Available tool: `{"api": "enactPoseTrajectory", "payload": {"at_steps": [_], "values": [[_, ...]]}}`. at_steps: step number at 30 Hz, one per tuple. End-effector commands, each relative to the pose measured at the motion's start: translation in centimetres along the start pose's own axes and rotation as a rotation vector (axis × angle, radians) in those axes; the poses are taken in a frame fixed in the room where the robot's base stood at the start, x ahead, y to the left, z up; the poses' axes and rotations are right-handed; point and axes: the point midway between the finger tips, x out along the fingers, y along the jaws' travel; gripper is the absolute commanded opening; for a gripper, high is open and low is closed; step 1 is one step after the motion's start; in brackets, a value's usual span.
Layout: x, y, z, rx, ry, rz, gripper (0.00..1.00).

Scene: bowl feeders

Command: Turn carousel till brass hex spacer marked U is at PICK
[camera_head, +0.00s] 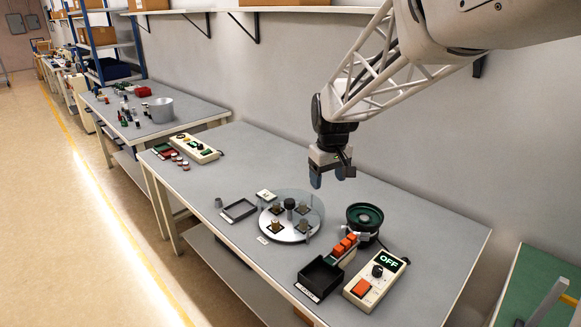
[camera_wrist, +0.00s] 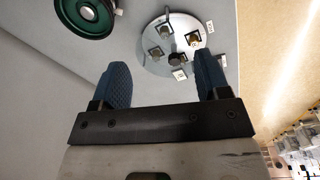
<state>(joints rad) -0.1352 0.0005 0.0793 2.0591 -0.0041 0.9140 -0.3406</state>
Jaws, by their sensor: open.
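I cannot read any letter on the parts. The wrist view also shows the carousel (camera_wrist: 146,62) and a brass-coloured part (camera_wrist: 193,39). My gripper (camera_head: 331,177) is open and empty, above and behind the disc, touching nothing.
Further right are a black bin (camera_head: 320,277) and a control box (camera_head: 375,280) reading OFF. An empty black frame (camera_head: 239,210) lies left of the disc. The rear bench strip is clear.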

Motion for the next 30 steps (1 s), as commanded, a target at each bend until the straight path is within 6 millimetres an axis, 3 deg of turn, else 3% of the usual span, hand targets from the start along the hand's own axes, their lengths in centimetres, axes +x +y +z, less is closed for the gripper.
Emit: {"api": "enactPoseTrajectory", "payload": {"at_steps": [21,30], "values": [[10.6,-0.2,-15.1,-0.223,-0.058,-0.033,0.69],[14.7,-0.7,-19.2,-0.292,-0.074,-0.043,0.69]]}}
